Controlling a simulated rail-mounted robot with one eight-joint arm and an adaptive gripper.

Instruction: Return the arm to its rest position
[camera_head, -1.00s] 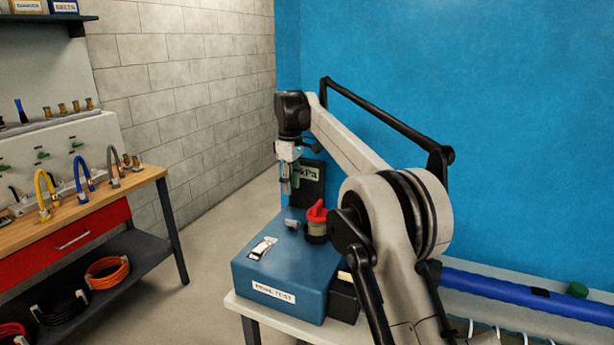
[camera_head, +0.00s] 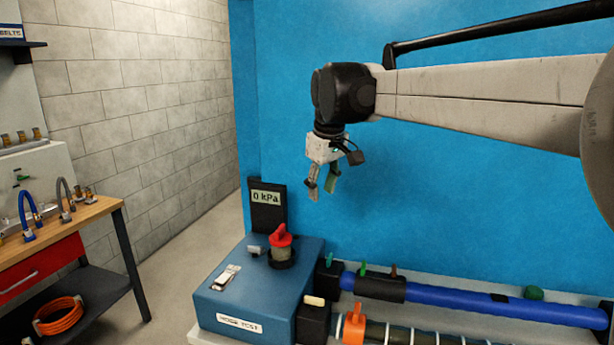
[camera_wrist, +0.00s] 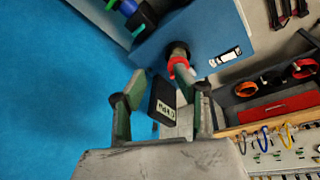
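My gripper (camera_head: 322,194) hangs from the raised arm in front of the blue wall, above and to the right of the blue test box. Its fingers are apart with nothing between them. In the wrist view the two fingers (camera_wrist: 162,92) also stand wide apart and empty. My arm reaches in from the right edge of the head view. The blue test box (camera_head: 225,296) carries a red-topped knob (camera_head: 281,240), a white switch (camera_head: 226,277) and a dark display (camera_head: 266,205) reading 0 kPa. The gripper touches none of them.
A blue hose (camera_head: 450,299) and a dark ringed hose with an orange clip (camera_head: 354,325) lie on the bench right of the box. A wooden workbench (camera_head: 85,216) with hoses stands at left. The space around my gripper is free air before the blue wall (camera_head: 480,190).

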